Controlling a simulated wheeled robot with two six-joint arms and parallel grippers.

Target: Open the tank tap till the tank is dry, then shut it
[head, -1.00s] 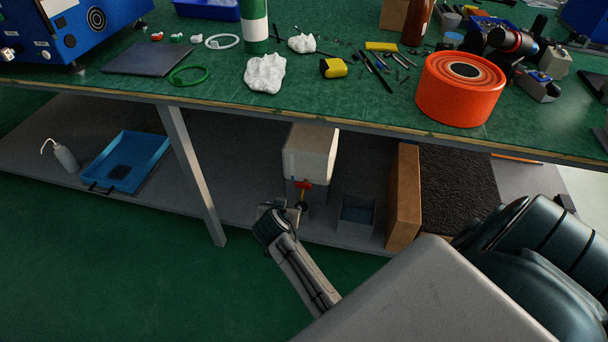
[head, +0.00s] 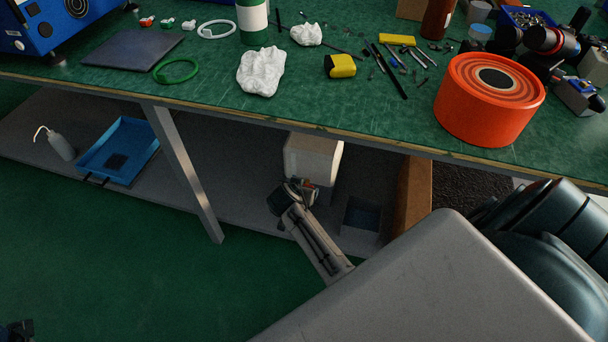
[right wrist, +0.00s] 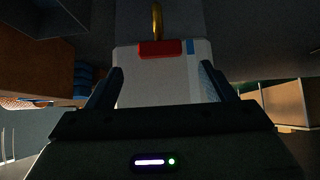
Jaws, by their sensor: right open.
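The white tank (head: 312,157) stands on the shelf under the bench. In the head view its tap is mostly hidden behind my right gripper (head: 299,190). In the right wrist view, the tap's red handle (right wrist: 160,49) and brass-coloured part (right wrist: 157,20) show against the tank (right wrist: 140,92), beyond the fingertips. A blue strip (right wrist: 190,47) shows beside the red handle. My right gripper (right wrist: 158,82) is open, its two fingers apart with nothing seen held between them. A dark piece in the lower left corner may be my left gripper (head: 15,331); its jaws are unclear.
A grey open bin (head: 346,213) stands right of the tank, near a brown board (head: 412,195). The bench edge (head: 250,121) overhangs, and a grey leg (head: 183,170) stands left.

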